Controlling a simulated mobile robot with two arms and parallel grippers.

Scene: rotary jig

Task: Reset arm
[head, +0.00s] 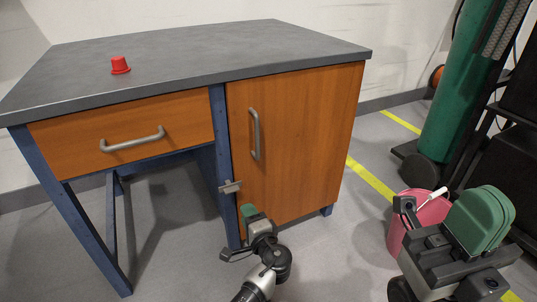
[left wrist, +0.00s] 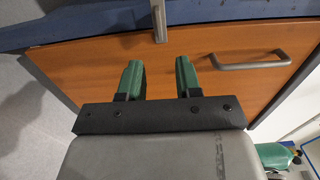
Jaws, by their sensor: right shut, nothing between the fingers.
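My left gripper (head: 248,212) is low in front of the desk, by the blue post and the orange cabinet door (head: 300,150). In the left wrist view its two green fingers (left wrist: 159,80) are apart with nothing between them. A small grey metal latch (head: 230,187) sits at the left edge of the door, just above this gripper; it also shows in the left wrist view (left wrist: 159,22), beyond the fingertips. My right gripper (head: 484,220) is at the lower right, away from the desk; its green fingers are together and it appears empty.
The desk has a grey top (head: 200,60) with a red cup-like object (head: 120,65) on it, and a closed drawer (head: 125,130). The door is closed. A pink bucket (head: 393,235) stands behind my right gripper. A green cylinder (head: 463,95) stands at the right.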

